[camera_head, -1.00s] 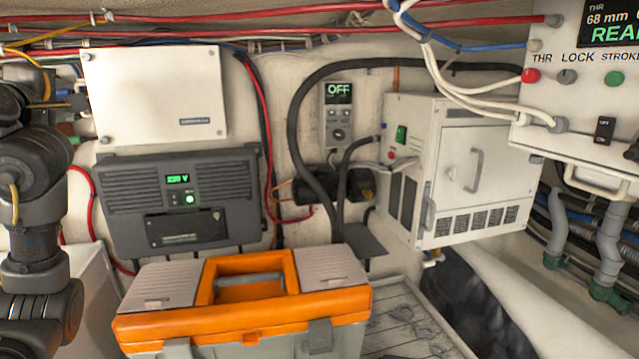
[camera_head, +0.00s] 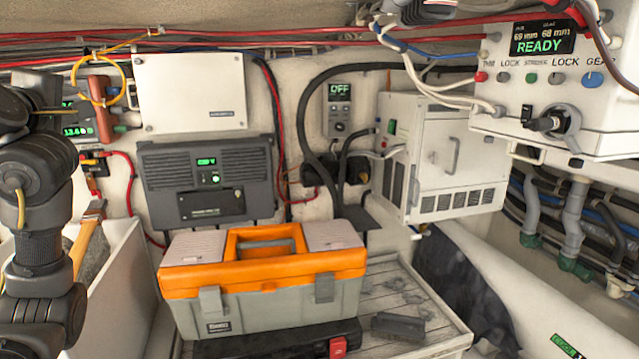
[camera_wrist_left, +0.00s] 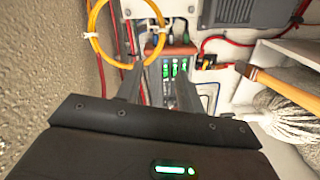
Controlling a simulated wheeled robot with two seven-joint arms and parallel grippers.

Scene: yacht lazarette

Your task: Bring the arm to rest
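My left arm (camera_head: 35,200) stands along the left edge of the head view, bent and dark. Past the fingers are a panel with green displays (camera_wrist_left: 175,72) and a yellow cable loop (camera_wrist_left: 97,35). I cannot tell how far the fingertips are from them. My right arm and gripper are not in view.
An orange and grey toolbox (camera_head: 262,292) stands at centre front. A control box reading READY (camera_head: 490,118) juts out at upper right. A white cabinet (camera_head: 480,145) hangs on the back wall. A wooden handle (camera_wrist_left: 285,88) lies right of the left gripper.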

